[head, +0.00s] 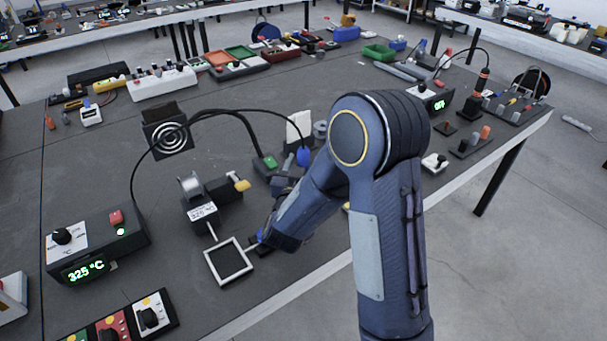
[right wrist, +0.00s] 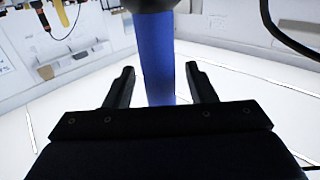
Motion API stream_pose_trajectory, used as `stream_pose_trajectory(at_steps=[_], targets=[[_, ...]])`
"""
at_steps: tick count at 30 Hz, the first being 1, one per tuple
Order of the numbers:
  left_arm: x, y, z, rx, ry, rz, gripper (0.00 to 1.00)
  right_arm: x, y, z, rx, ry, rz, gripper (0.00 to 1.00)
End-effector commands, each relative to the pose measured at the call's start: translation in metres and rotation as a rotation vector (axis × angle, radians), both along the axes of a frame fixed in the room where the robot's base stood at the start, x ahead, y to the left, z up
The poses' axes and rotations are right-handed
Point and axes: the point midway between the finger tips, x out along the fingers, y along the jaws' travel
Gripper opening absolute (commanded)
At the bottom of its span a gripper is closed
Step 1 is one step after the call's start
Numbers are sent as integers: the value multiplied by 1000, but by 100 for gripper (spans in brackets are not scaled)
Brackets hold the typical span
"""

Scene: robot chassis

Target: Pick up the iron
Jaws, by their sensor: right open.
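The iron has a blue handle (head: 303,156). It stands near the middle of the bench, and a black cable arcs from it to the station (head: 95,245) reading 325 °C. My right gripper (head: 286,184) is low over the bench, just in front of the iron, partly hidden by my own wrist. In the right wrist view its two dark fingers (right wrist: 162,88) are apart, and the blue handle (right wrist: 157,60) shows upright in line with the gap between them. I cannot tell whether either finger touches it. My left gripper is not in view.
A white-rimmed square frame (head: 229,262) lies close to my right wrist. A holder with a silver spool (head: 191,186) and a fan-like box (head: 168,130) stand to the left. A green-buttoned block (head: 268,162) is beside the iron.

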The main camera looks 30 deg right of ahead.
Motion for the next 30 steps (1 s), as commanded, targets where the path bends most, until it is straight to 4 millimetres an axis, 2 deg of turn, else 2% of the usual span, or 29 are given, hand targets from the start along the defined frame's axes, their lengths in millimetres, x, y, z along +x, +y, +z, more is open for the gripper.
stream_pose_trajectory(at_steps=[4,14,20,23,30], targets=[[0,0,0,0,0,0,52,0,0,0,0,0,0,49],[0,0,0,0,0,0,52,0,0,0,1,1,0,6],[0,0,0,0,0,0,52,0,0,1,0,-1,0,6],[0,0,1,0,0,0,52,0,0,8,1,-3,0,6],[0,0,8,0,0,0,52,-1,0,53,3,-8,0,6]])
